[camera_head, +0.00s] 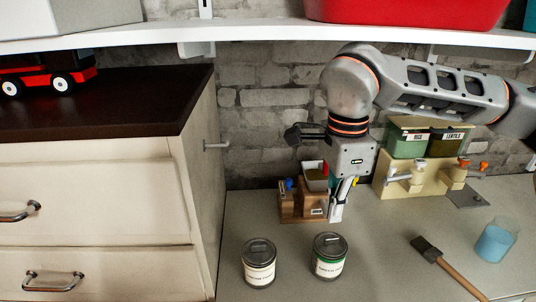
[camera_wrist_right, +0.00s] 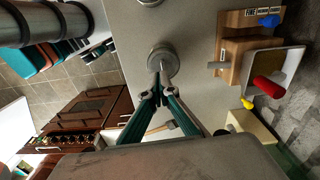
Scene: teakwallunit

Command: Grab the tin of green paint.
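The tin of green paint (camera_head: 328,257) stands upright on the grey worktop; it has a grey lid and a label with a green band. A similar tin with a cream label (camera_head: 259,264) stands to its left. My right gripper (camera_head: 336,216) points down behind the green tin, apart from it. In the right wrist view, my right gripper's fingertips (camera_wrist_right: 160,94) come together with nothing visible between them. A tin lid (camera_wrist_right: 163,61) shows just beyond them, apparently the green tin's. My left gripper is not in view.
A white shelf (camera_head: 250,31) runs above; a drawer cabinet (camera_head: 95,195) is left.

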